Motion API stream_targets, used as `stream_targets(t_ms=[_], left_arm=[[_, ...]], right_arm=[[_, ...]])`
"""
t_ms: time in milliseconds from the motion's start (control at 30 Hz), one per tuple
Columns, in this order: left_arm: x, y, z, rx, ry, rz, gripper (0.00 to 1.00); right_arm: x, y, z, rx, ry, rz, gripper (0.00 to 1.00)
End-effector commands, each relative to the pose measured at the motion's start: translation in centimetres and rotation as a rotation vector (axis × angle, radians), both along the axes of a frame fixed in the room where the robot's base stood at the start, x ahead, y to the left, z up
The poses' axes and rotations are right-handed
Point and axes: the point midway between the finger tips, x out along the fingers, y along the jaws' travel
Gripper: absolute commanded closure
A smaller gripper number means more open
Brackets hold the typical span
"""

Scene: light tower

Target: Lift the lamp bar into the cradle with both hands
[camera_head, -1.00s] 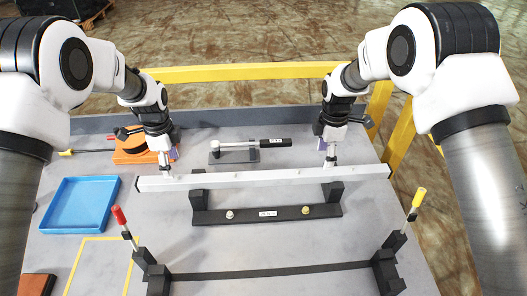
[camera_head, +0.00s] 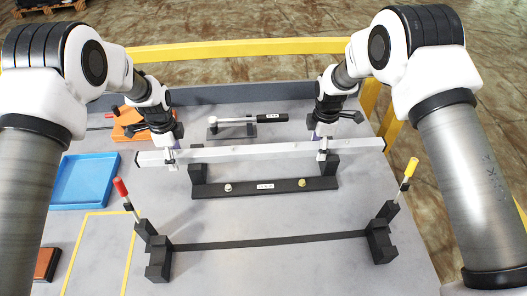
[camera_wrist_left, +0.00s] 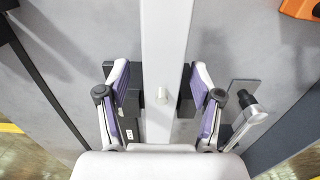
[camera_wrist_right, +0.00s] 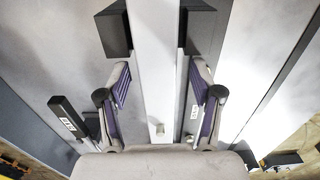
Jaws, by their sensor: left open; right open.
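The lamp bar (camera_head: 248,150) is a long white bar lying level across the black uprights of a dark stand (camera_head: 265,188). The cradle is two black blocks, left (camera_head: 158,262) and right (camera_head: 379,245), nearer to me and apart from the bar. My left gripper (camera_head: 171,158) is open over the bar's left part; its purple-padded fingers stand either side of the bar in the left wrist view (camera_wrist_left: 163,95). My right gripper (camera_head: 321,150) is likewise open around the bar's right part, its fingers either side in the right wrist view (camera_wrist_right: 160,95).
A red-handled clamp (camera_head: 120,188) and a yellow-handled clamp (camera_head: 411,168) rise beside the cradle blocks. A blue tray (camera_head: 62,205) lies at the left. A black-handled tool (camera_head: 240,120) lies behind the bar. A yellow rail (camera_head: 240,48) runs beyond the table.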

Motion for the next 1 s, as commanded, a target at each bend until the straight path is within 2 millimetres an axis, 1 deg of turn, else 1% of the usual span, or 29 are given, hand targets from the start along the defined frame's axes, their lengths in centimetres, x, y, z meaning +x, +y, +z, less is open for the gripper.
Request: stream_targets(t_ms=[233, 267, 300, 367, 400, 433, 467, 767, 867, 1000], left_arm=[[0.0, 0.0, -0.1, 0.000, -0.001, 0.000, 0.34], [0.0, 0.0, -0.1, 0.000, -0.001, 0.000, 0.38], [0.0, 0.0, -0.1, 0.000, -0.001, 0.000, 0.52], [0.0, 0.0, -0.1, 0.000, -0.001, 0.000, 0.73], [0.0, 0.0, -0.1, 0.000, -0.001, 0.000, 0.88], [0.0, 0.0, -0.1, 0.000, -0.001, 0.000, 0.98], [0.0, 0.0, -0.1, 0.000, -0.001, 0.000, 1.00], [0.1, 0.0, 0.1, 0.000, -0.003, 0.000, 1.00], [0.1, 0.0, 0.6, 0.000, -0.003, 0.000, 1.00], [0.1, 0.0, 2.2, 0.000, -0.003, 0.000, 1.00]], right_arm=[[0.0, 0.0, -0.2, 0.000, 0.000, 0.000, 0.34], [0.0, 0.0, -0.1, 0.000, 0.000, 0.000, 0.38], [0.0, 0.0, -0.1, 0.000, 0.000, 0.000, 0.52], [0.0, 0.0, -0.1, 0.000, 0.000, 0.000, 0.73], [0.0, 0.0, -0.1, 0.000, 0.000, 0.000, 0.88], [0.0, 0.0, -0.1, 0.000, 0.000, 0.000, 0.98], [0.0, 0.0, -0.1, 0.000, 0.000, 0.000, 1.00], [0.1, 0.0, 0.1, 0.000, -0.003, 0.000, 1.00], [0.1, 0.0, 0.6, 0.000, -0.003, 0.000, 1.00], [0.1, 0.0, 2.1, 0.000, -0.002, 0.000, 1.00]])
